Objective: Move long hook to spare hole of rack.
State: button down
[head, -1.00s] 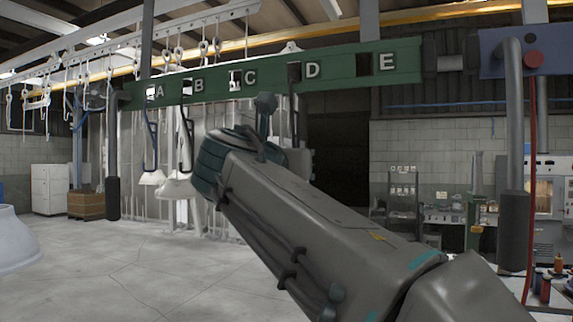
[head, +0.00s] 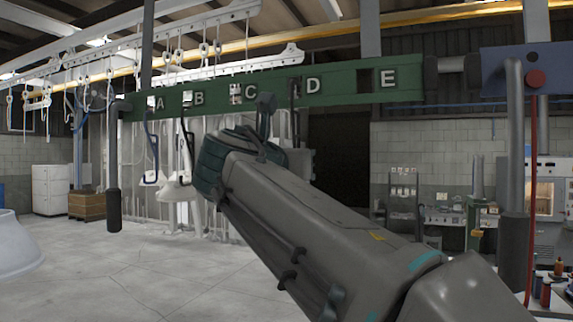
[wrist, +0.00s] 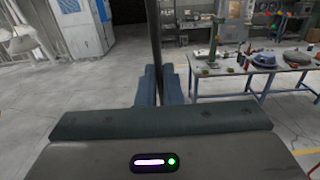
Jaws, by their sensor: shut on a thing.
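The green rack bar (head: 340,93) spans the head view, with square holes beside letters A to E. A blue hook (head: 152,150) hangs at A and a dark hook (head: 188,135) at B. The holes at C (head: 236,93) and E (head: 364,80) show no hook. The long hook (head: 295,95) is a dark rod at hole D, running down behind my wrist. In the wrist view, its rod (wrist: 157,35) stands upright between the fingers of my gripper (wrist: 158,85), which is shut on it. My fingers are hidden in the head view, and so is the hook's lower end.
A grey post with a dark handle (head: 114,210) hangs at the rack's left end, another (head: 515,240) at its right. An overhead white rail (head: 220,72) with small hooks runs behind the rack. A cluttered workbench (wrist: 235,82) stands at right in the wrist view. Open floor lies left.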

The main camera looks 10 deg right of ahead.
jog(key=shift+s+a, duration=0.1)
jog(key=shift+s, duration=0.05)
jog(key=shift+v, duration=1.7)
jog(key=p+v, duration=0.1)
jog(key=v, duration=0.9)
jog(key=shift+r+p, duration=0.15)
jog(key=shift+p, duration=0.25)
